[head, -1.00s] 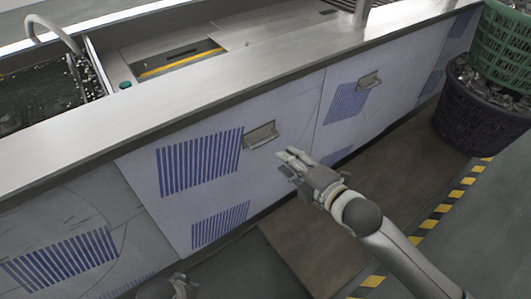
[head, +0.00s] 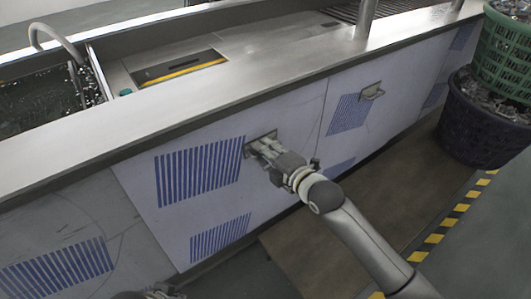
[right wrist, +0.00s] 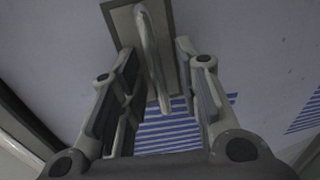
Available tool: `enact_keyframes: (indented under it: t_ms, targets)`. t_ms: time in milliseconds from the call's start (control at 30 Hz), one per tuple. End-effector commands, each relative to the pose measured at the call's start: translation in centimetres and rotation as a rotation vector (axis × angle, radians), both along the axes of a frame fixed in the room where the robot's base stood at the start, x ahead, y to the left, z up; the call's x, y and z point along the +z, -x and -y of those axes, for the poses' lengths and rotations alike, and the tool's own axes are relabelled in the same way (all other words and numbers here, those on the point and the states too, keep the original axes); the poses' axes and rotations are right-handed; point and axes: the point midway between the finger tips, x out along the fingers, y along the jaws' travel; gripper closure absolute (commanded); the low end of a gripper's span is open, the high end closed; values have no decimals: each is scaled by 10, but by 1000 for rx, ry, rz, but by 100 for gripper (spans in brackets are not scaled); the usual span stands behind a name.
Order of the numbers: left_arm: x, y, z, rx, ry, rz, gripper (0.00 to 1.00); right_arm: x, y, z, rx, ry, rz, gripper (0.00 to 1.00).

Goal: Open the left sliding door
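The left sliding door (head: 215,206) is a pale panel with blue slotted vents, below the steel counter. Its handle (head: 262,136), a metal bar on a rectangular plate, is at the upper right of the vent. My right gripper (head: 257,147) is at this handle and partly covers it. In the right wrist view the two fingers are apart, with the handle bar (right wrist: 152,60) between them and visible gaps on both sides. A small dark part at the bottom edge of the head view may be my left gripper (head: 150,294); its fingers cannot be made out.
A second door with its own handle (head: 372,93) is to the right. The steel counter (head: 190,108) overhangs the doors. Stacked green (head: 503,50) and dark purple (head: 480,125) baskets stand at the right. Yellow-black floor tape (head: 450,222) runs in front.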

Motion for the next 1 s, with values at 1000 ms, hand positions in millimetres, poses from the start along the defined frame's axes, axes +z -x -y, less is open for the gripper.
enact_keyframes:
  t_ms: [1000]
  targets:
    - [-13,-4,1,-1,-1,-10,100,1,2,-2,0,1,-2,100]
